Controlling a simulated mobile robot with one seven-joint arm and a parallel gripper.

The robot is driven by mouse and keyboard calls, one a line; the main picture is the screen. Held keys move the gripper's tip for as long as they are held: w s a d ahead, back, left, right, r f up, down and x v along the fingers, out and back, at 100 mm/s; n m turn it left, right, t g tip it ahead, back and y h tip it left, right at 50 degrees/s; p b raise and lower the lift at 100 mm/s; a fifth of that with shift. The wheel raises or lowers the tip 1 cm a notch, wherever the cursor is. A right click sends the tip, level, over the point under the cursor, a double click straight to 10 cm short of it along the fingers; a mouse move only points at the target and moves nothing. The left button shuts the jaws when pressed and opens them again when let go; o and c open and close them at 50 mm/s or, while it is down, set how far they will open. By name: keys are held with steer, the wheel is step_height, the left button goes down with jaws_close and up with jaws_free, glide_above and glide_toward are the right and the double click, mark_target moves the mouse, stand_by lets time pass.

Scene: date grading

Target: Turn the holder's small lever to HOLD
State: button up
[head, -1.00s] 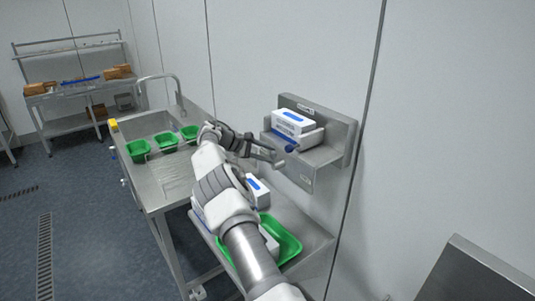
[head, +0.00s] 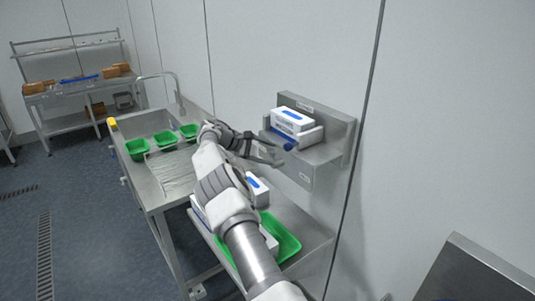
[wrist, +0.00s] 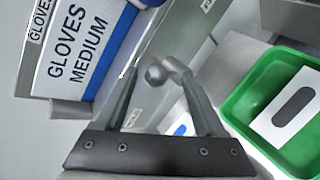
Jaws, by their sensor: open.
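The holder (head: 327,152) is a steel bracket on the wall carrying a white and blue glove box (head: 292,121). In the wrist view the box (wrist: 82,50) reads "GLOVES MEDIUM". A small grey lever with a rounded end (wrist: 156,74) shows in the wrist view beside the holder's steel face. My gripper (wrist: 163,80) is open, with one finger on each side of the lever's end; contact cannot be told. In the head view my gripper (head: 274,154) is at the holder's lower left, and the lever cannot be made out. Small labels are partly cut off or too small to read.
Below the holder is a steel shelf (head: 313,240) with white boxes and a green tray (head: 288,247). A steel table (head: 172,190) with green bowls stands to the left. A rack with brown boxes stands at the back left. The wall is close behind the holder.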

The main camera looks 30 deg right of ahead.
steer(key=s+v, duration=0.1)
steer(key=v, duration=1.1)
steer(key=shift+w+b, duration=0.35)
steer(key=shift+w, duration=0.1)
